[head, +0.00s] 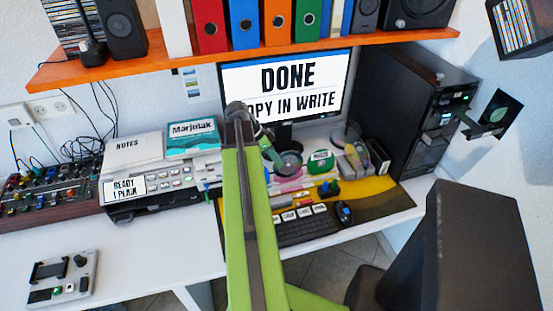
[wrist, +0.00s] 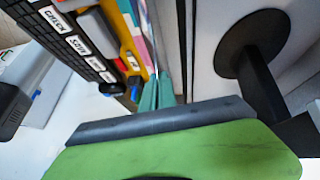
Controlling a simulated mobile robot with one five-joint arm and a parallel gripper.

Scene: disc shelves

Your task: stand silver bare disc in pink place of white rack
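My gripper (head: 268,152), with teal fingers, is over the desk in front of the monitor. In the wrist view its fingers (wrist: 157,94) are close together, with at most a thin line between them; I cannot tell whether they grip anything. A round grey thing (head: 289,163) shows right beside the fingertips in the head view. It may be the silver bare disc, but it is too small to be sure. Pink and white patches (head: 290,184) lie just below it. I cannot make out the white rack or its pink place clearly.
The monitor (head: 290,88) stands behind my gripper, with a black PC tower (head: 412,110) to its right. A keyboard (head: 305,229) and mouse (head: 344,213) lie in front on a yellow mat. A printer (head: 150,190) is at left. An orange shelf (head: 180,55) hangs above.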

